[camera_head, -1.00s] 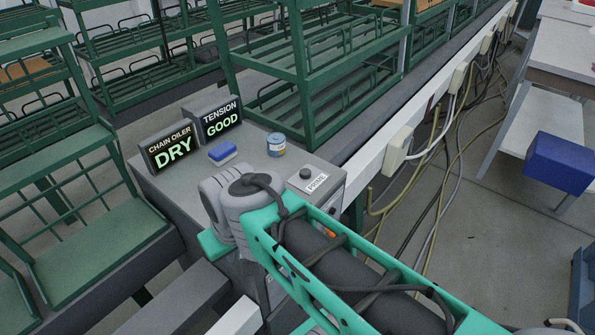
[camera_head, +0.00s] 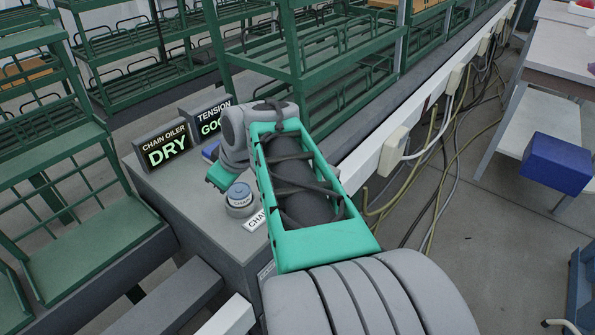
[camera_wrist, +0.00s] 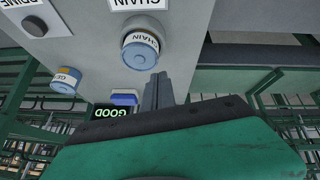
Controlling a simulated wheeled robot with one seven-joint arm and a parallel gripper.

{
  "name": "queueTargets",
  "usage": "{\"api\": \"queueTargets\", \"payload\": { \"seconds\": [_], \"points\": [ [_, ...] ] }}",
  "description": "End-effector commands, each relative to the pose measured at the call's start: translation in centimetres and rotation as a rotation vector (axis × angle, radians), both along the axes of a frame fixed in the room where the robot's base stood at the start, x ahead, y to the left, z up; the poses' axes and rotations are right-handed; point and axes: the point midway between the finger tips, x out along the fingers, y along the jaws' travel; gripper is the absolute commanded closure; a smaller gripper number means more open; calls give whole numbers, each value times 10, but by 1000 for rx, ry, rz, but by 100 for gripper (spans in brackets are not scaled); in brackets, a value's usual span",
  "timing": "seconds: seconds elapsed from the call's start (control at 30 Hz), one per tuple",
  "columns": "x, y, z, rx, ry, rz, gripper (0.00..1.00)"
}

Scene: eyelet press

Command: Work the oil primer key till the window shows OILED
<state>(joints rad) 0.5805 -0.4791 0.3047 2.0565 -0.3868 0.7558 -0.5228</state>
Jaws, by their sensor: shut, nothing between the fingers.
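The chain oiler window (camera_head: 168,146) reads DRY in the head view. The dark round PRIME key (camera_wrist: 34,27) is at the upper left of the wrist view, beside its partly cut-off label; in the head view my arm hides it. A blue-topped can marked CHAIN (camera_head: 239,194) stands in a grey ring by a CHAIN label; it also shows in the wrist view (camera_wrist: 141,50). My gripper (camera_wrist: 161,75) is shut and empty, apart from the PRIME key, with the CHAIN can just left of its fingers in the wrist view. The head view hides its fingertips.
A TENSION window (camera_head: 212,118), partly hidden, stands beside the oiler window. A blue block (camera_wrist: 124,97) and a second blue-topped can (camera_wrist: 68,80) are on the grey top. Green racks (camera_head: 340,70) stand behind. Cables hang at the right.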

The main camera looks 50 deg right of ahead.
Motion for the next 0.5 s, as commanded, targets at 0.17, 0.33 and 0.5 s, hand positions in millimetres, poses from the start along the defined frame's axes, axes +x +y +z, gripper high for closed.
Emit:
{"api": "queueTargets", "payload": {
  "seconds": [0.17,0.33,0.5],
  "points": [
    [2,-125,22,-152,-129,82,100],
    [-20,-199,38,-285,-199,144,100],
    [-30,-220,44,-335,-219,170,100]
  ]
}}
